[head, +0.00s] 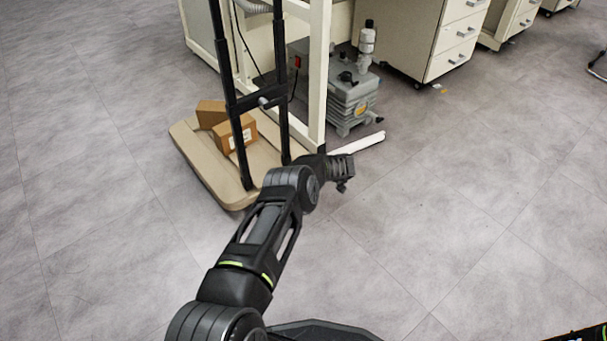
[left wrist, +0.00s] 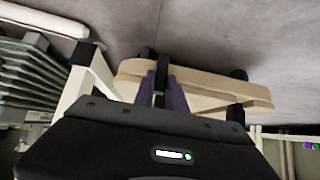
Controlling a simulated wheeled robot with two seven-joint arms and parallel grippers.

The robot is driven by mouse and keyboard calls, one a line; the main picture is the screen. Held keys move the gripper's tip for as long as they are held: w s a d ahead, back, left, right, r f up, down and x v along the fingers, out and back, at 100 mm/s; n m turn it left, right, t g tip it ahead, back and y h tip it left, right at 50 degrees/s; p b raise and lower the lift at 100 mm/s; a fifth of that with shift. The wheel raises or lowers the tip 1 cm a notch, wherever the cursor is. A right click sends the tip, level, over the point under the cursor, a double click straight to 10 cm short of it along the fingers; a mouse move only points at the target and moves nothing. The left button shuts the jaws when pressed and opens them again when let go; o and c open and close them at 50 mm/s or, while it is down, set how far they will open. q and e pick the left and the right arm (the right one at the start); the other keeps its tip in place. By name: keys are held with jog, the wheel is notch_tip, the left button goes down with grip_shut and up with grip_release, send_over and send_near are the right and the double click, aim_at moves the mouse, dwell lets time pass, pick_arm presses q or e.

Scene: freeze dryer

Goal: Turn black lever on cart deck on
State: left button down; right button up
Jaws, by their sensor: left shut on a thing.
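The cart has a tan deck (head: 195,165) with a black upright frame (head: 237,120). Its deck edge also shows in the left wrist view (left wrist: 215,83). My left gripper (left wrist: 163,88) is at that edge, its purple-grey fingers shut on a narrow dark piece that appears to be the black lever (left wrist: 160,72). Most of the lever is hidden between the fingers. In the head view my left arm reaches to the deck's near right corner, and its wrist hides the lever and fingertips. My right gripper is not in view.
Cardboard boxes (head: 236,134) lie on the deck. A cream bench leg (head: 318,85), a grey pump (head: 352,103) and a white bar (head: 362,143) on the floor are close to my wrist. A drawer cabinet (head: 425,45) stands behind. The floor at right is clear.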

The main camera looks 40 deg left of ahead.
pick_arm(q)
jog(key=shift+a+r, duration=0.1)
jog(key=shift+a, duration=0.05)
jog(key=c, duration=1.4)
grip_release()
jog(key=shift+o, duration=0.2)
jog(key=p+v, duration=0.4)
jog(key=v, duration=0.3)
jog(key=shift+d+r+p, duration=0.2)
jog(key=shift+d+p, duration=0.15)
jog(key=shift+d, duration=0.05)
jog(key=shift+s, duration=0.1)
